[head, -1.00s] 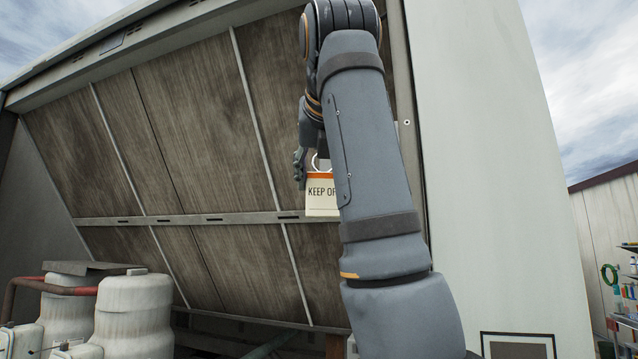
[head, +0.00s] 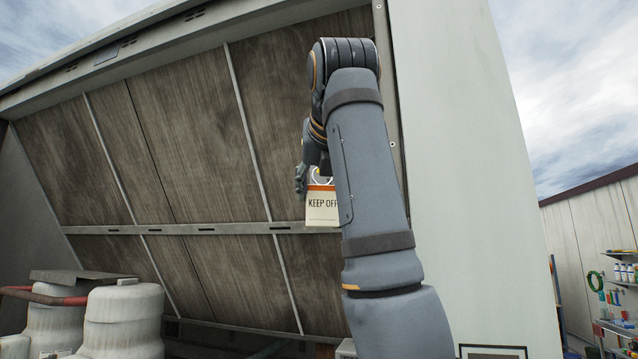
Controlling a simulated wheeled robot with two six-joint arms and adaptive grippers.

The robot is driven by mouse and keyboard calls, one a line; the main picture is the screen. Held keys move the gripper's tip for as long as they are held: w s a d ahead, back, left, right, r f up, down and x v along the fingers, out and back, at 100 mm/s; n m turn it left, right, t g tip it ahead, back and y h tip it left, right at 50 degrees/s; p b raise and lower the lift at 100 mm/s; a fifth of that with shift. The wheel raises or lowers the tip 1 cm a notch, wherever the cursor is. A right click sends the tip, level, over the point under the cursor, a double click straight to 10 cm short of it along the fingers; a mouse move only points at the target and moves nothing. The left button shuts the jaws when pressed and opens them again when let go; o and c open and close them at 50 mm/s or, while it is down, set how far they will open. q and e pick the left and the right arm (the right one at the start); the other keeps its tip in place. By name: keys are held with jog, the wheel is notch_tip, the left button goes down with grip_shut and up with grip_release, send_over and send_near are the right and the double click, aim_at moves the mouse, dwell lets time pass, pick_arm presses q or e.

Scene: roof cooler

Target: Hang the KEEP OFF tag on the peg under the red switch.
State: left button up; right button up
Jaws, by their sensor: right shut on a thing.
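The KEEP OFF tag (head: 321,210) is a cream card with an orange top band and a pale ring. It hangs upright below my right gripper (head: 301,180), in the middle of the head view. My right gripper is shut on the tag, near its ring; the fingers are small and partly hidden. My right forearm covers the right edge of the tag and part of the wall behind it. The red switch and its peg do not show. My left gripper is not in view.
A slanted, stained panel wall (head: 190,140) with metal ribs stands behind the tag. A pale smooth wall (head: 460,180) rises to the right. White tanks (head: 122,318) with a red pipe (head: 45,297) stand at lower left. A stocked shelf (head: 622,290) is at far right.

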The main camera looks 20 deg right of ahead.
jog(key=shift+w+d, duration=0.4)
jog(key=shift+d, duration=0.05)
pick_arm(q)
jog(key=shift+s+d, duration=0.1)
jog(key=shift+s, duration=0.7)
pick_arm(e)
jog(key=shift+w+d+f, duration=0.25)
jog(key=shift+w+d, duration=0.15)
jog(key=shift+w, duration=0.25)
jog(key=shift+w+d+f, duration=0.2)
jog(key=shift+w+d, duration=0.15)
jog(key=shift+w, duration=0.35)
jog(key=shift+w+d+f, duration=0.25)
jog(key=shift+w+d, duration=0.15)
jog(key=shift+w, duration=0.25)
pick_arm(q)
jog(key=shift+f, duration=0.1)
pick_arm(e)
jog(key=o, duration=1.3)
jog(key=shift+o, duration=0.2)
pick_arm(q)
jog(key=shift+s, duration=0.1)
